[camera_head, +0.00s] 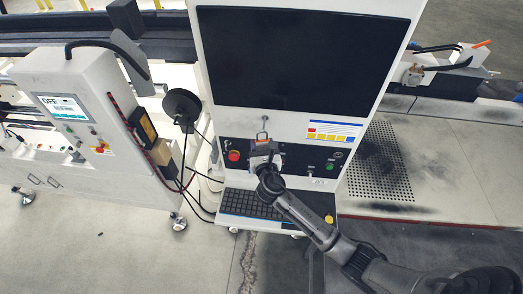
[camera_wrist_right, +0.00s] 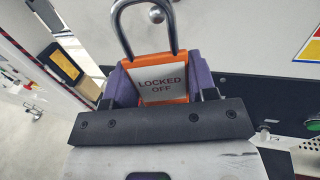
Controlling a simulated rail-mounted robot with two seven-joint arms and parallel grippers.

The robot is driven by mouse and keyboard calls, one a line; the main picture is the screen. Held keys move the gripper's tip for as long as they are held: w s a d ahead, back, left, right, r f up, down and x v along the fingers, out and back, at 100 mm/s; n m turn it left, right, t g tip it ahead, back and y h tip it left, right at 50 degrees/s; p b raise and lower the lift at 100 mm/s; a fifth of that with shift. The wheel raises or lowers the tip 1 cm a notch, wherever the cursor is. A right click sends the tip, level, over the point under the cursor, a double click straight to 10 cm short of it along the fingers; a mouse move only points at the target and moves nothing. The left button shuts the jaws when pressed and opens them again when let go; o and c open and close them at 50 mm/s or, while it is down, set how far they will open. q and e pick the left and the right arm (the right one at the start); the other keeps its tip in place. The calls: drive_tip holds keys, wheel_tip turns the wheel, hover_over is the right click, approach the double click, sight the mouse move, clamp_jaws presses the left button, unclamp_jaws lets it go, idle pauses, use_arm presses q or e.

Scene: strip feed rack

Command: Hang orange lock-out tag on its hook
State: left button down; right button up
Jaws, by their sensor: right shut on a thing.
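The orange lock-out tag (camera_wrist_right: 158,80) reads "LOCKED OFF" on a white face in the right wrist view. Its grey metal shackle (camera_wrist_right: 117,22) points away from the gripper. My right gripper (camera_head: 265,150) is shut on the tag, with purple pads (camera_wrist_right: 123,88) on both sides of it. In the head view the gripper is in front of the black control panel, below the screen. A small round metal peg end (camera_wrist_right: 156,15), which looks like the hook, shows within the shackle's outline. I cannot tell whether the shackle is around it or in front of it. My left gripper is not in view.
The panel holds a red emergency button (camera_head: 234,156) left of the gripper and a green button (camera_head: 329,166) to its right. A keyboard (camera_head: 258,204) sits below. A large dark screen (camera_head: 300,60) is above. A white cabinet (camera_head: 95,120) stands at left.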

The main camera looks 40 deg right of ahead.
sight(264, 136)
drive_tip(key=shift+w+d+f+b, duration=0.3)
drive_tip(key=shift+w+d+b, duration=0.4)
drive_tip(key=shift+w+d, duration=0.3)
drive_tip(key=shift+w+d+f+b, duration=0.25)
drive_tip(key=shift+w+d+b, duration=0.4)
drive_tip(key=shift+w+d, duration=0.3)
drive_tip(key=shift+f, duration=0.1)
drive_tip(key=o, duration=1)
